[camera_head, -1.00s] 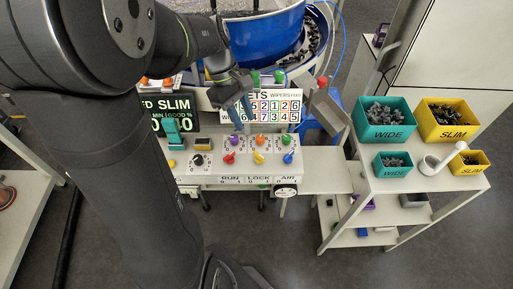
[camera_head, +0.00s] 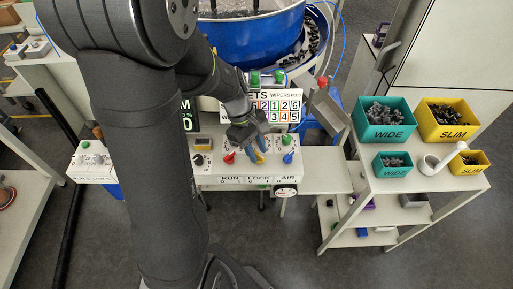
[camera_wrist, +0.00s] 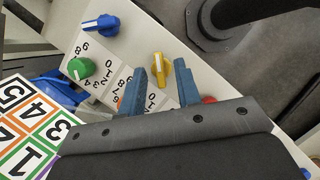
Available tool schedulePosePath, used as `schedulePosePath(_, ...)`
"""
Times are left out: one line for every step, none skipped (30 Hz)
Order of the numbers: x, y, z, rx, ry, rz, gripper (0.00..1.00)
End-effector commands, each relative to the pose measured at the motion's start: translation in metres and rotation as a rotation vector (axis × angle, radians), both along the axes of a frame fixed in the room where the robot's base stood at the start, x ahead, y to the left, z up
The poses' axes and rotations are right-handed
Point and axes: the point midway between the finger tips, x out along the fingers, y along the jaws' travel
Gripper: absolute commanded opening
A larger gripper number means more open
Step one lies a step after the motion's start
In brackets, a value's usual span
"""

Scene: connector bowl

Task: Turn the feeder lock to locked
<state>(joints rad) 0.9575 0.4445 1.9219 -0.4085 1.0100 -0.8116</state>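The feeder lock is the yellow knob (camera_head: 260,158), the middle one in the lower row of the white panel, above the LOCK label (camera_head: 258,180). In the wrist view the yellow knob (camera_wrist: 159,80) shows between my blue fingers, its white pointer line running roughly along the fingers. My gripper (camera_head: 256,146) is over the panel at this knob. It is open, with one finger on each side of the knob in the wrist view (camera_wrist: 162,88). I cannot tell whether either finger touches it.
A red knob (camera_head: 229,158) and a blue knob (camera_head: 288,158) flank the lock. A green knob (camera_head: 286,140) is above the blue one. A numbered board (camera_head: 287,106) stands behind the panel, before a blue bowl (camera_head: 250,40). A shelf with bins (camera_head: 383,133) stands right.

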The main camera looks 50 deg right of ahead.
Motion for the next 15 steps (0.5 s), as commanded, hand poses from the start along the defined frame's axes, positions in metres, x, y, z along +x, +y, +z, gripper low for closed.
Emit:
schedulePosePath(0.0, 0.0, 0.0001, 0.0, 0.0, 0.0, 0.21)
schedulePosePath(0.0001, 0.0, 0.0002, 0.0, 0.0, 0.0, 0.15)
schedulePosePath(0.0001, 0.0, 0.0002, 0.0, 0.0, 0.0, 0.07)
schedulePosePath(0.0001, 0.0, 0.0002, 0.0, 0.0, 0.0, 0.01)
schedulePosePath(0.0001, 0.0, 0.0002, 0.0, 0.0, 0.0, 0.0)
schedulePosePath(0.0001, 0.0, 0.0002, 0.0, 0.0, 0.0, 0.0)
schedulePosePath(0.0001, 0.0, 0.0002, 0.0, 0.0, 0.0, 0.0)
schedulePosePath(0.0001, 0.0001, 0.0003, 0.0, 0.0, 0.0, 0.0)
schedulePosePath(0.0001, 0.0, 0.0003, 0.0, 0.0, -0.002, 0.0)
schedulePosePath(0.0, -0.0001, 0.0003, 0.0, 0.0, -0.008, 0.0)
schedulePosePath(0.0, -0.0002, 0.0002, 0.001, 0.0, -0.017, 0.0)
schedulePosePath(0.0001, -0.0005, 0.0002, 0.001, 0.0, -0.036, 0.0)
schedulePosePath(0.0001, -0.0007, 0.0001, 0.001, -0.001, -0.056, 0.0)
schedulePosePath(0.0002, -0.001, 0.0001, 0.001, -0.001, -0.077, 0.0)
schedulePosePath(0.0002, -0.0013, 0.0001, 0.001, 0.0, -0.103, 0.0)
